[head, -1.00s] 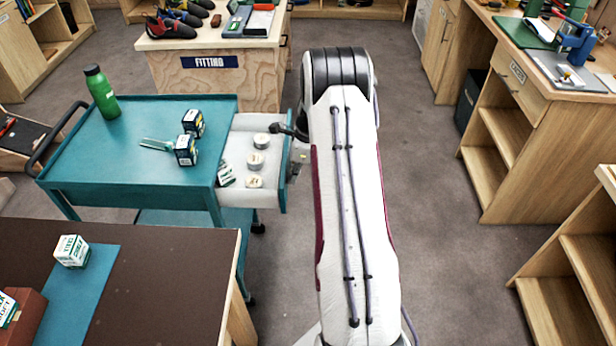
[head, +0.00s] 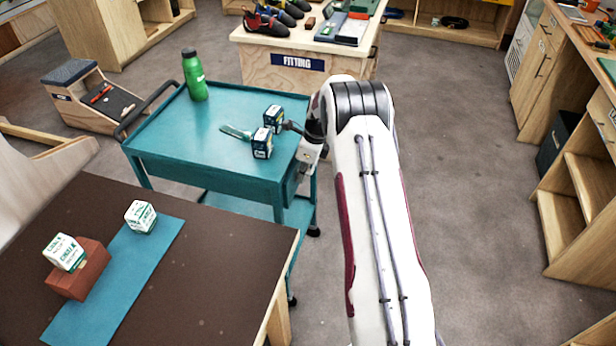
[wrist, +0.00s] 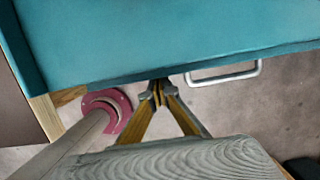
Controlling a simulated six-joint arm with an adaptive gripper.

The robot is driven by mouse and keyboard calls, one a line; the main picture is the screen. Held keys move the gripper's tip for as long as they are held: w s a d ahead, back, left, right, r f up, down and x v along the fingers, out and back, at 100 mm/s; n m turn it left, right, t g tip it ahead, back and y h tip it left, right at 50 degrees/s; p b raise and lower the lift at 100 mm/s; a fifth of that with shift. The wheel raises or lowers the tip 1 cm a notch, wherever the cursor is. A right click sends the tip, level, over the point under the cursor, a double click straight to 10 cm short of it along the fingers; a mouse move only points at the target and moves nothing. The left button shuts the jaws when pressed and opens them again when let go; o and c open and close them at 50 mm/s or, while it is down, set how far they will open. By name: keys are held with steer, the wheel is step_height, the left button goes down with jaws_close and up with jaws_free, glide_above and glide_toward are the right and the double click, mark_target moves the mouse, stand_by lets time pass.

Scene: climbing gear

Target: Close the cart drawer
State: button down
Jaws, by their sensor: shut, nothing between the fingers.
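The teal cart (head: 215,135) stands left of my arm, its top also filling the upper part of the wrist view (wrist: 170,35). Its drawer shows no white interior in the head view and looks pushed in; my arm partly covers that end. In the wrist view a pale metal drawer handle (wrist: 225,76) juts out past the cart's edge. My gripper (wrist: 158,92) is shut and empty, its fingertips at the cart's edge, left of the handle. Whether they touch is unclear. In the head view the gripper is at the cart's right end, largely hidden by my arm.
On the cart stand a green bottle (head: 195,75) and two dark boxes (head: 262,143), (head: 273,118). A brown table (head: 215,245) is in front of the cart, with white boxes on it. The fitting bench (head: 295,62) stands behind. Floor right of my arm is clear.

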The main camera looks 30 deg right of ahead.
steer(key=shift+w+a, duration=0.3)
steer(key=shift+a, duration=0.05)
steer(key=shift+d, duration=0.1)
steer(key=s+d+r, duration=0.5)
steer(key=r, duration=0.4)
steer(key=shift+r, duration=0.35)
steer(key=shift+n, duration=0.3)
stand_by(0.6)
